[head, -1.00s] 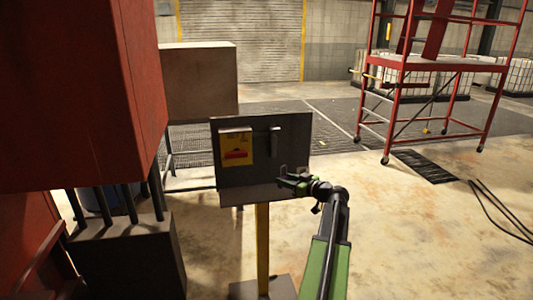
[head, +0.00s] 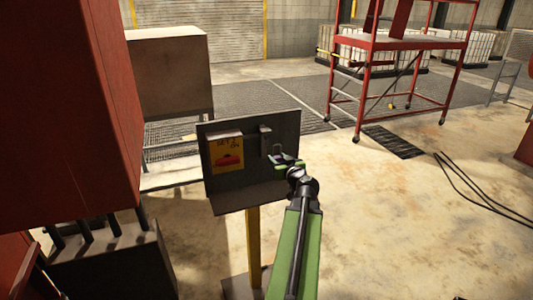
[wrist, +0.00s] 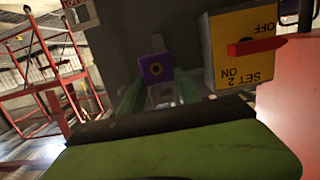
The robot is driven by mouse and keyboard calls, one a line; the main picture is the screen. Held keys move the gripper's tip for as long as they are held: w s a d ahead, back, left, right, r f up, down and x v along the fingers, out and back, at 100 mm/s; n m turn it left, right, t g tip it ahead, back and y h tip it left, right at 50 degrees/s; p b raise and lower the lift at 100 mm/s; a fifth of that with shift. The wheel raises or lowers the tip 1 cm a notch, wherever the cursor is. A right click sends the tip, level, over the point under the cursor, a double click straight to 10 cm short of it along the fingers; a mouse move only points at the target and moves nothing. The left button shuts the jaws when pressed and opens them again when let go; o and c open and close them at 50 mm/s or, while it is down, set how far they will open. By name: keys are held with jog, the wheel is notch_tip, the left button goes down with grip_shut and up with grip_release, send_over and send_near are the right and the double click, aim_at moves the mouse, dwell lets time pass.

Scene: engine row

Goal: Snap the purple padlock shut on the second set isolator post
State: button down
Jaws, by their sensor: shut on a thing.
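The purple padlock (wrist: 155,68) is held between the green fingertips of my gripper (wrist: 160,90) in the wrist view. Its front with a dark round keyhole faces the camera; I cannot make out its shackle. In the head view my gripper (head: 283,160) is in front of the right part of the grey isolator panel (head: 245,194). The grey post (head: 264,139) is just above and left of it. I cannot tell whether padlock and post touch. The yellow SET 2 isolator (wrist: 237,66) with its red handle (wrist: 255,46) is right of the padlock in the wrist view.
The panel stands on a yellow pole (head: 254,243). A large red cabinet (head: 75,110) fills the left, with a beige box (head: 168,75) behind. A red wheeled scaffold (head: 400,42) is at the back right. The concrete floor right of my arm is mostly clear, with black cables (head: 470,190).

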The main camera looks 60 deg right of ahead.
aim_at(264, 145)
jog(key=shift+w, duration=0.15)
jog(key=shift+w+a, duration=0.15)
jog(key=shift+w, duration=0.05)
jog(key=shift+x, duration=1.65)
jog(key=shift+r+x, duration=0.15)
jog(key=shift+x, duration=1)
jog(key=shift+r+x, duration=0.2)
jog(key=shift+x, duration=1)
jog(key=shift+r+x, duration=0.15)
jog(key=shift+x, duration=1)
jog(key=shift+w+d+f+b, duration=0.1)
jog(key=shift+w+d+b, duration=0.15)
jog(key=shift+b, duration=0.1)
